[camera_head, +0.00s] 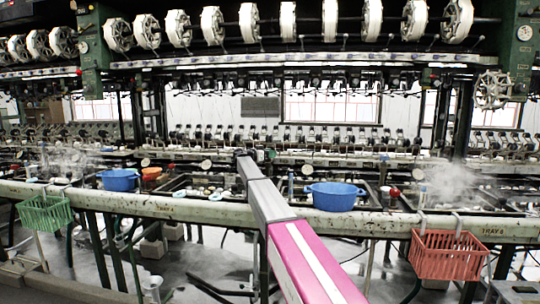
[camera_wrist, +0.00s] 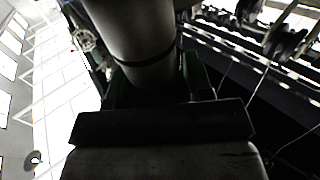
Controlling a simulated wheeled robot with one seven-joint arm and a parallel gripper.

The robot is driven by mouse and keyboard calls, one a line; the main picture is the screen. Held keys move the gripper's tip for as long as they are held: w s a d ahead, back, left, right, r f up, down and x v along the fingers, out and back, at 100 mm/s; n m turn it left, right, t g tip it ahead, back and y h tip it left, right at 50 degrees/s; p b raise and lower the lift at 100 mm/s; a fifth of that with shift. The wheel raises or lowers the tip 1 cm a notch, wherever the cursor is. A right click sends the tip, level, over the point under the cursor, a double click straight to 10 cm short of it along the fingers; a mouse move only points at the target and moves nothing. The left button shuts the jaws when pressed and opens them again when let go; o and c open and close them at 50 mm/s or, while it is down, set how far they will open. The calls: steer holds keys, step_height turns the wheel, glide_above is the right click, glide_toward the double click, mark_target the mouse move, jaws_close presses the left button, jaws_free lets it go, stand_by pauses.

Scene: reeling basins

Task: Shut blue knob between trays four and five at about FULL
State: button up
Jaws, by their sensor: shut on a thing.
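My arm reaches from the bottom of the head view over the pale front rail to the basin row, and my gripper (camera_head: 262,156) is at its far end. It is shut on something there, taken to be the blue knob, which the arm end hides. In the wrist view a dark bar and a pale grey block fill the lower middle, below a thick grey cylinder (camera_wrist: 135,45); no blue knob shows there. I cannot tell how far the knob is turned.
A green basket (camera_head: 44,214) and a red basket (camera_head: 447,256) hang from the rail (camera_head: 230,212). Steam rises at both sides. White reels (camera_head: 249,22) line the top.

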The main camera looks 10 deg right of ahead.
steer(key=shift+s+m+g+h, duration=0.1)
steer(key=shift+m+g+h, duration=0.15)
steer(key=shift+m+g, duration=1.15)
steer(key=shift+s+m+g+h, duration=0.2)
steer(key=shift+m+g, duration=0.6)
steer(key=shift+g, duration=1.2)
steer(key=o, duration=0.9)
steer(key=a, duration=1)
steer(key=shift+w+a, duration=0.4)
